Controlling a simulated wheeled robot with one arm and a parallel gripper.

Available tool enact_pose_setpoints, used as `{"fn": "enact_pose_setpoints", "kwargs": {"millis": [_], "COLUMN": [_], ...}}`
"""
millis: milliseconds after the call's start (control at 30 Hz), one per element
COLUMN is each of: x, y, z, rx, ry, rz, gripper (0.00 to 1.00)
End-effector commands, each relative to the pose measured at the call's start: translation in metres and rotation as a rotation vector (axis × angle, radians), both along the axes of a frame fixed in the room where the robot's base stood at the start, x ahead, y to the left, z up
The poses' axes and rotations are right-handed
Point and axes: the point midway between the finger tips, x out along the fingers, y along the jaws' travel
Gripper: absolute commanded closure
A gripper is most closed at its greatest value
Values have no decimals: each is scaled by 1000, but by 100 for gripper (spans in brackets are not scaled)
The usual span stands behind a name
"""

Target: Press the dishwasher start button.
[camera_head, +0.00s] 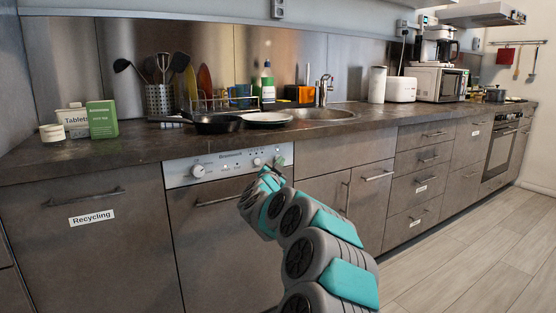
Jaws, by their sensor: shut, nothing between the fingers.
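The dishwasher (215,240) is built in under the counter, with its door closed. Its light control panel (227,168) has a round dial (198,171) at the left and small knobs or buttons towards the right. A small greenish spot (281,160) shows at the panel's right end; I cannot tell if it is the start button. My arm reaches up from the lower right. My gripper (269,173) is small in view at the panel's right part, shut and empty. It hides part of the panel there, and I cannot tell whether it touches.
The counter edge (130,161) overhangs just above the panel. A black pan (218,124) and a sink (322,114) are above. A door labelled Recycling (85,250) is at the left; drawers (420,185) are at the right. The floor (470,260) at right is clear.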

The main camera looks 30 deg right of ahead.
Motion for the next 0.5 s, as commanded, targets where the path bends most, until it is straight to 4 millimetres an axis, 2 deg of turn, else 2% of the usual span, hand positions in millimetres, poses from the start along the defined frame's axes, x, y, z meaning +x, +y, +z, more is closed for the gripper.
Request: {"fn": "enact_pose_setpoints", "kwargs": {"millis": [200,500], "x": [-10,-10], "y": [0,0], "z": [0,0], "rx": [0,0], "ry": [-1,-1], "rz": [1,-1], "gripper": [100,100]}}
